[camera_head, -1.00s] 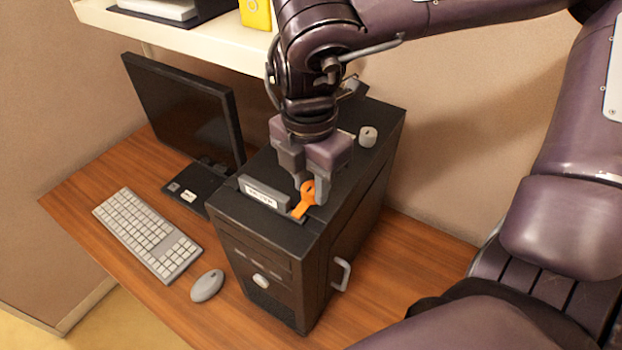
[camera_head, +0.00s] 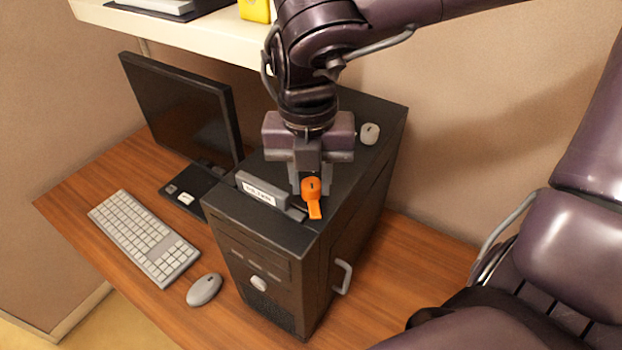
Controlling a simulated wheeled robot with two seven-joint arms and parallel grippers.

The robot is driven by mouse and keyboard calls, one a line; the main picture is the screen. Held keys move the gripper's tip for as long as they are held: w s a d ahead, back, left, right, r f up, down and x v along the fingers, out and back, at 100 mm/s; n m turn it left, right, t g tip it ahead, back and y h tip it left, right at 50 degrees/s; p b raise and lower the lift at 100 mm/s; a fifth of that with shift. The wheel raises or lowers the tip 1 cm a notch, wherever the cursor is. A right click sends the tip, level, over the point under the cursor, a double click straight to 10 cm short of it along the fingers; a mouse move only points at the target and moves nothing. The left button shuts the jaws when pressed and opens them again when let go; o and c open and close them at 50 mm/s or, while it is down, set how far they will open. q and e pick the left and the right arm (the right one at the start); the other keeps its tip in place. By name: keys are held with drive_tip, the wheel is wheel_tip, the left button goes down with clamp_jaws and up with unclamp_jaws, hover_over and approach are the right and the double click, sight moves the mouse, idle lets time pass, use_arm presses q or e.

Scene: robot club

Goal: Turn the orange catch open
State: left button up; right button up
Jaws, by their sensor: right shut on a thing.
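The orange catch (camera_head: 314,208) sits on top of the black computer tower (camera_head: 240,213), near its front right edge. It has a round head with a dark slot and a flat tab that points toward the front edge. My right gripper (camera_head: 311,186) points down over the catch and is shut on its round head; one finger is partly hidden behind the head. A grey labelled bar (camera_head: 262,189) lies on the tower top just left of the catch. My left gripper is not in view.
A grey knob (camera_head: 370,133) stands at the tower's back right, and a handle (camera_head: 343,276) sticks out from its side. A monitor (camera_head: 185,110), keyboard (camera_head: 143,238) and mouse (camera_head: 204,290) are to the left. A white shelf (camera_head: 200,38) hangs above.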

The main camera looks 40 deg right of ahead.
sight(310, 184)
drive_tip(key=n, duration=0.5)
drive_tip(key=shift+n+b, duration=0.3)
drive_tip(key=shift+n, duration=2.2)
drive_tip(key=o, duration=1)
drive_tip(key=shift+s, duration=0.1)
drive_tip(key=shift+c, duration=0.2)
wheel_tip(310, 184, up, 8)
drive_tip(key=p, duration=0.6)
drive_tip(key=shift+a+p, duration=0.15)
drive_tip(key=shift+p, duration=0.2)
